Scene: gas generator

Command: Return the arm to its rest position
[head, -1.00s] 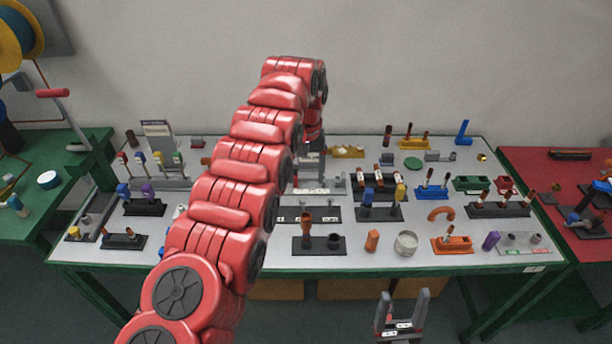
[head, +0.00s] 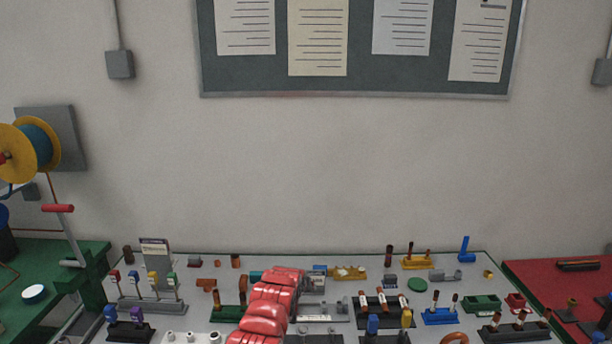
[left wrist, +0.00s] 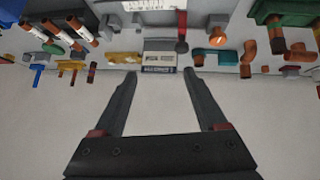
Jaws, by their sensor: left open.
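My red left arm (head: 262,318) rises from the bottom edge of the head view and ends over the back half of the grey work table (head: 215,262). Its gripper is hidden behind the arm there. In the left wrist view the left gripper (left wrist: 160,78) is open, with two dark fingers apart and nothing held between them. A small grey box with a label (left wrist: 160,57) shows just beyond the fingertips, seen upside down against the pale wall. My right gripper is not in view.
A yellow spool (head: 18,152) is at the left and a red table (head: 560,285) at the right. The wall above the table is clear below the notice board (head: 360,85).

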